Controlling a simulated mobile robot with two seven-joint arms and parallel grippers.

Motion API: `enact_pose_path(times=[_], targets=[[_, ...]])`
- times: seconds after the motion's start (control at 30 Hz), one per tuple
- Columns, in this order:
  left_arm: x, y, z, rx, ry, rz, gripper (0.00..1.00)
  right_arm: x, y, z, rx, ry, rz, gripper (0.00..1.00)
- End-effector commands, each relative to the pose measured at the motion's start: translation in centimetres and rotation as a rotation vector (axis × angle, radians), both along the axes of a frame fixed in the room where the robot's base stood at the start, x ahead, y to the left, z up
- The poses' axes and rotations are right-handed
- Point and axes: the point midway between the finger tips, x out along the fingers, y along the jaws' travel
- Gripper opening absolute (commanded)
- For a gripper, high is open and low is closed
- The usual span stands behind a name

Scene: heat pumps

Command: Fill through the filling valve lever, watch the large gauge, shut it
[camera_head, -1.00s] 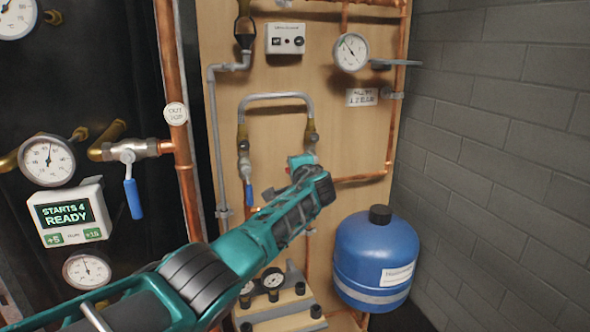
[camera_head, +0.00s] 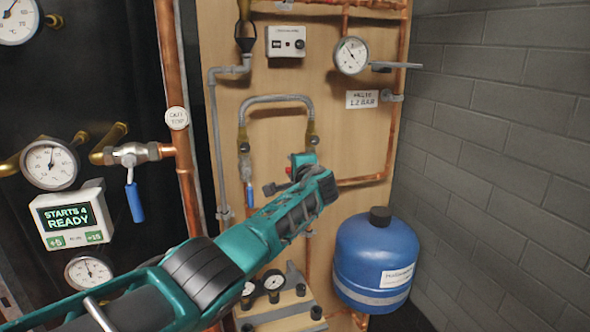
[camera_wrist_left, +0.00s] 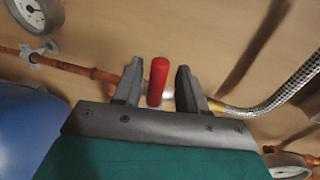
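A red lever (camera_wrist_left: 158,82) stands between the fingers of my left gripper (camera_wrist_left: 158,88) in the left wrist view, with a narrow gap on each side. The gripper is open around it. In the head view my left gripper (camera_head: 282,176) is at the right leg of the grey hose loop (camera_head: 275,98), and only a bit of red shows there. The arm hides most of that valve. The large gauge (camera_head: 351,55) hangs upper right, its needle pointing up-left. A sign (camera_head: 362,99) below it reads "FILL TO 1.2 BAR". My right gripper is not in view.
A blue-handled valve (camera_head: 249,194) hangs at the loop's left leg. A blue tank (camera_head: 376,262) stands lower right, close to my arm. Copper pipes and a display (camera_head: 72,215) reading "STARTS 4 READY" are left.

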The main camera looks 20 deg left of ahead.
Motion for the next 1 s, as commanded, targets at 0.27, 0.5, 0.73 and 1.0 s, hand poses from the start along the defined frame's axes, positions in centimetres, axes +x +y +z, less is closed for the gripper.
enact_pose_path(times=[0.27,0.5,0.73,1.0], targets=[[-0.1,0.0,-0.2,-0.003,0.002,0.000,0.42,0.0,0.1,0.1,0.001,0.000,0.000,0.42],[-1.0,-0.6,0.2,-0.004,0.001,0.000,0.42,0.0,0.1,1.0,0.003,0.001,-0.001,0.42],[-3.0,-1.8,0.6,-0.005,0.000,-0.002,0.42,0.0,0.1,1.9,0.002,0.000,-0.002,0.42],[-6.0,-3.6,1.2,-0.004,0.001,-0.001,0.42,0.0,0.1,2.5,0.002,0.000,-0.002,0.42]])
